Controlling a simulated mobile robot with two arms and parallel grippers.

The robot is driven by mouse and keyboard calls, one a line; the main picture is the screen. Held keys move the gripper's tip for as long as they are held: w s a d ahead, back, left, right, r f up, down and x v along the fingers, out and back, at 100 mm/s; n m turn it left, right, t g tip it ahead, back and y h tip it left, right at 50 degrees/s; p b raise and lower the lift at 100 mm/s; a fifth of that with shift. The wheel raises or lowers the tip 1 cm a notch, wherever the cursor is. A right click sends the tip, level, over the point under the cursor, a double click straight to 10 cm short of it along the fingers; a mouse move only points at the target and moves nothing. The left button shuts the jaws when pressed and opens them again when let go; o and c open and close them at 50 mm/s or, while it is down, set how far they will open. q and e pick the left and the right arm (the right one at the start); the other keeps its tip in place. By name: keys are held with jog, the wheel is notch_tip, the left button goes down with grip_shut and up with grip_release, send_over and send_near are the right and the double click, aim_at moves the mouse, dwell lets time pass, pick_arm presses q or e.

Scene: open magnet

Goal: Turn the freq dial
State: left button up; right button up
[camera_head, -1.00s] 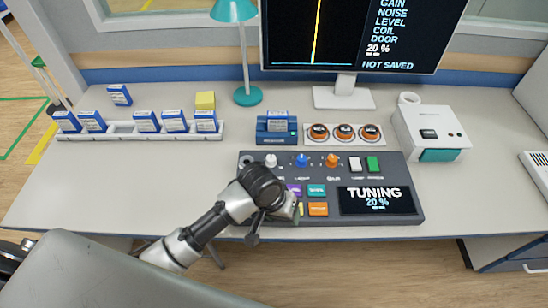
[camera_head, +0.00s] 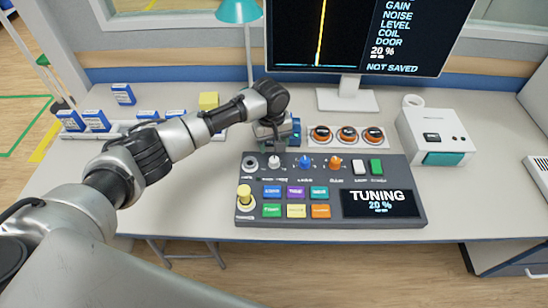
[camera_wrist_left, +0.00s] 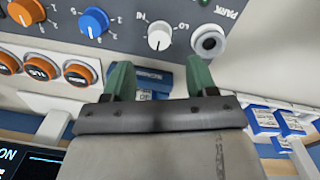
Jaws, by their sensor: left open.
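The dark grey console (camera_head: 330,217) lies at the front of the desk. Along its back edge are a white dial (camera_head: 274,162), a blue dial (camera_head: 305,162) and an orange dial (camera_head: 336,163). Their labels are too small to read in the head view. My left gripper (camera_head: 273,150) hangs just behind the white dial, pointing down. In the left wrist view its green fingers (camera_wrist_left: 158,72) are open and empty. The white dial (camera_wrist_left: 159,36) sits just beyond the fingertips, roughly centred between them, apart from both. The console screen (camera_head: 377,202) reads TUNING 20 %. My right gripper is out of view.
A yellow-topped knob (camera_head: 244,194) and coloured buttons (camera_head: 296,192) lie in front of the dials. The blue device is partly hidden behind my gripper.

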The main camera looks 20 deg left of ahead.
aim_at(274, 159)
pick_arm(q)
notch_tip(274, 159, down, 8)
jog(key=shift+w+d+r, duration=0.1)
jog(key=shift+d+r, duration=0.05)
jog(key=shift+r, duration=0.1)
jog(key=c, duration=0.9)
jog(key=m, duration=0.4)
jog(key=shift+m+p, duration=0.3)
jog(key=shift+p, duration=0.1)
jog(key=m, duration=0.5)
jog(key=shift+m, duration=0.4)
jog(key=shift+r, duration=0.1)
